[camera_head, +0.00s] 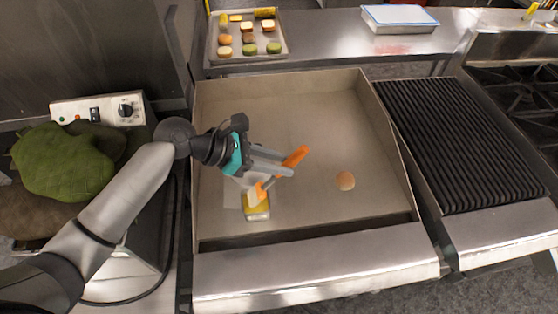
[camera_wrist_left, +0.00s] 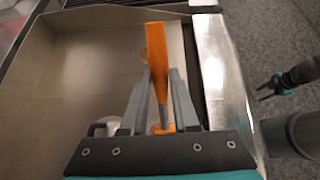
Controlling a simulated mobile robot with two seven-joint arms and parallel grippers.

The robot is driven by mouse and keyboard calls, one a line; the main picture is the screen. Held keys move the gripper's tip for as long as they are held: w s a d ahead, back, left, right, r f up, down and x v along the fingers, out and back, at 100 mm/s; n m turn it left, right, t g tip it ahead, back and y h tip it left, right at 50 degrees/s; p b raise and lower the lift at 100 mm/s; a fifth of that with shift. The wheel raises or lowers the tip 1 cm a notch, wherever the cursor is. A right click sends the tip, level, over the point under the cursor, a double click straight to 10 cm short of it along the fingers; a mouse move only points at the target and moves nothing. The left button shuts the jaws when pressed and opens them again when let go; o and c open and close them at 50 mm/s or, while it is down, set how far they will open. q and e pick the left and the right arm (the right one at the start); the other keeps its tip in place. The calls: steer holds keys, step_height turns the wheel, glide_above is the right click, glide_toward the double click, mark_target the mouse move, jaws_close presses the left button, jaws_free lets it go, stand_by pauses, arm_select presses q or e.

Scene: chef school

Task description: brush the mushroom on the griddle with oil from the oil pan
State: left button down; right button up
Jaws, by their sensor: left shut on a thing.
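My left gripper (camera_head: 288,163) is shut on an orange-handled brush (camera_head: 296,156), held tilted over the griddle (camera_head: 320,120). The handle also fills the middle of the left wrist view (camera_wrist_left: 158,60). The brush's lower end is at the oil pan (camera_head: 258,216), a small pan with yellow in it on the griddle's left front. I cannot tell whether the bristles touch the oil. The mushroom (camera_head: 345,180), small and tan, lies on the griddle to the right of the gripper. My right gripper (camera_wrist_left: 267,91) shows at the right of the left wrist view, open and empty, away from the griddle.
Raised walls edge the griddle; its middle and back are clear. A black ribbed grill (camera_head: 455,140) stands to the right. A tray (camera_head: 277,47) of several food pieces and a white-and-blue board (camera_head: 398,16) lie behind. A green cushion-like thing (camera_head: 62,162) is at left.

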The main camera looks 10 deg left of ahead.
mark_target(297, 149)
arm_select(q)
steer(key=shift+f, duration=0.5)
stand_by(0.5)
steer(key=shift+s+f+p, duration=0.1)
steer(key=shift+f+p, duration=0.1)
steer(key=shift+p, duration=0.35)
stand_by(2.0)
steer(key=shift+r, duration=0.1)
step_height(297, 149, up, 7)
steer(key=p, duration=0.9)
steer(key=shift+r+p, duration=0.15)
steer(key=shift+p, duration=0.2)
stand_by(0.5)
steer(key=shift+w+b, duration=0.2)
steer(key=shift+b, duration=0.4)
steer(key=s+a+f+n+t+y+b, duration=0.1)
steer(key=a+b, duration=0.8)
steer(key=b, duration=1.3)
step_height(297, 149, down, 4)
steer(key=s+n+t, duration=0.1)
steer(key=s+n, duration=0.1)
steer(key=shift+s+a+r+t+y+b, duration=0.15)
steer(key=shift+s+a+t+y+b, duration=0.15)
steer(key=shift+s+a+t+b, duration=0.1)
